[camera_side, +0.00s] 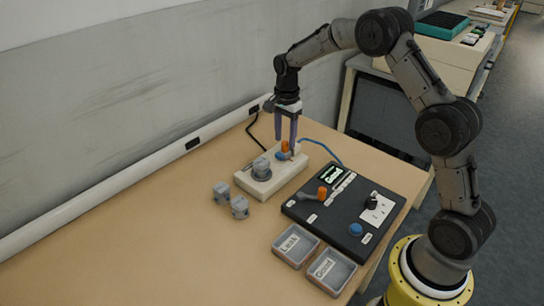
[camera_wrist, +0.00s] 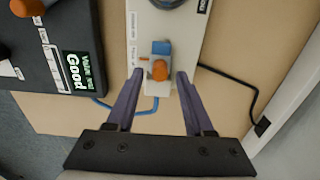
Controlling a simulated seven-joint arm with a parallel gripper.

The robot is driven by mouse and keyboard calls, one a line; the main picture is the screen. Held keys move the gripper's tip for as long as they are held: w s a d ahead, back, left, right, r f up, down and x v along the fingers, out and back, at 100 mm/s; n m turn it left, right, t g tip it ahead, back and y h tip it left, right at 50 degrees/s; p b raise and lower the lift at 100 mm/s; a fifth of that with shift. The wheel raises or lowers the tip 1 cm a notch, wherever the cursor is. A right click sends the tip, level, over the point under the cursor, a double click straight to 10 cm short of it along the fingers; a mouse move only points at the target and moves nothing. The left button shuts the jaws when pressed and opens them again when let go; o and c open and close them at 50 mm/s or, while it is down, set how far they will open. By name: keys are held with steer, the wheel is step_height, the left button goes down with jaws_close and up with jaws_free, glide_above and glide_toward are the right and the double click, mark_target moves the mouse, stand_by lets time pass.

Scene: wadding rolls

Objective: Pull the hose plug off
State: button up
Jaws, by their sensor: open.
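The hose plug is an orange knob-like piece (camera_wrist: 160,70) with a blue part (camera_wrist: 161,47) beside it, on one end of a pale block (camera_wrist: 152,22). It also shows in the side view (camera_side: 285,146), close to my gripper's fingertips. A blue hose (camera_side: 320,147) runs from this end of the block toward the black panel. My gripper (camera_wrist: 159,73) is open, with one purple finger on each side of the orange piece. In the wrist view, gaps show between both fingers and the orange piece. The exact height of the fingertips over it is hard to tell.
A grey round part (camera_side: 261,168) sits on the block, and two grey parts (camera_side: 221,192) (camera_side: 240,207) lie left of it. The black panel (camera_side: 335,232) has a display reading "Good". Trays labelled Leak (camera_side: 282,254) and Good (camera_side: 316,279) stand in front. The table's left is clear.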

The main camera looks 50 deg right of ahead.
steer(key=shift+r, duration=2.1)
step_height(320, 180, up, 4)
steer(key=a+f, duration=0.1)
step_height(320, 180, up, 8)
steer(key=t, duration=0.2)
glide_above(285, 142)
steer(key=s+a, duration=0.2)
steer(key=a, duration=0.1)
steer(key=s+a+r+n+t, duration=0.2)
steer(key=s+a+r+n, duration=0.25)
steer(key=s+r, duration=0.55)
steer(key=s+a+f+n+t, duration=0.25)
steer(key=s+n, duration=0.35)
steer(key=s, duration=0.8)
steer(key=s+f+n, duration=0.6)
steer(key=n, duration=0.1)
steer(key=shift+s+a+g, duration=0.3)
steer(key=shift+a+g, duration=0.1)
steer(key=shift+g, duration=0.05)
